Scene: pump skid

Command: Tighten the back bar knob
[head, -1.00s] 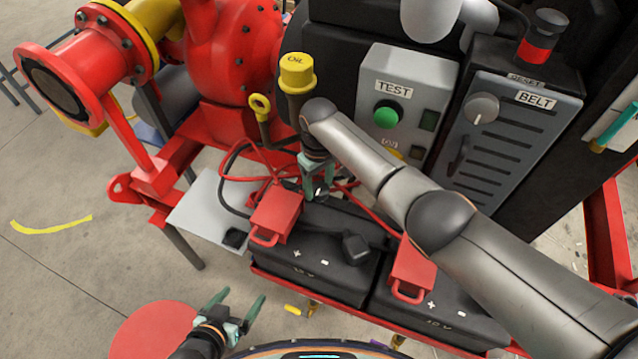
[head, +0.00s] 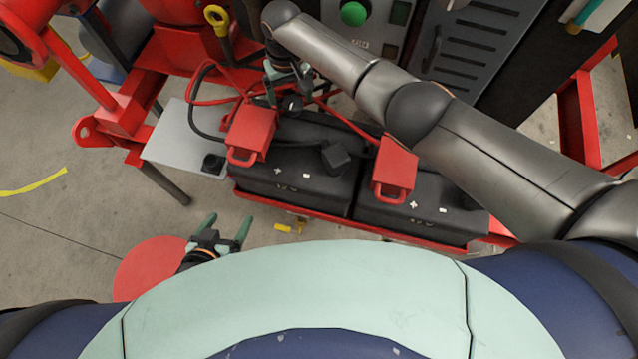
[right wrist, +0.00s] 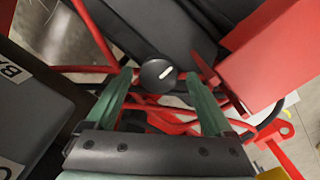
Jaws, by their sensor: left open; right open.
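A round black knob with a white mark (right wrist: 158,75) shows in the right wrist view, between the fingertips of my right gripper (right wrist: 157,84). I take it for the back bar knob. In the head view, the knob (head: 291,104) is a small dark shape behind the batteries, partly hidden. My right gripper (head: 287,94) reaches down to it with jaws open, a finger on either side; I cannot tell whether they touch it. My left gripper (head: 226,229) is open and empty, low at the left, in front of the skid.
Two black batteries (head: 290,178) with red terminal covers (head: 251,132) sit in front of the knob. Red and black cables (head: 207,85) run around it. A grey plate (head: 172,145) lies left, and the control panel (head: 352,14) stands behind.

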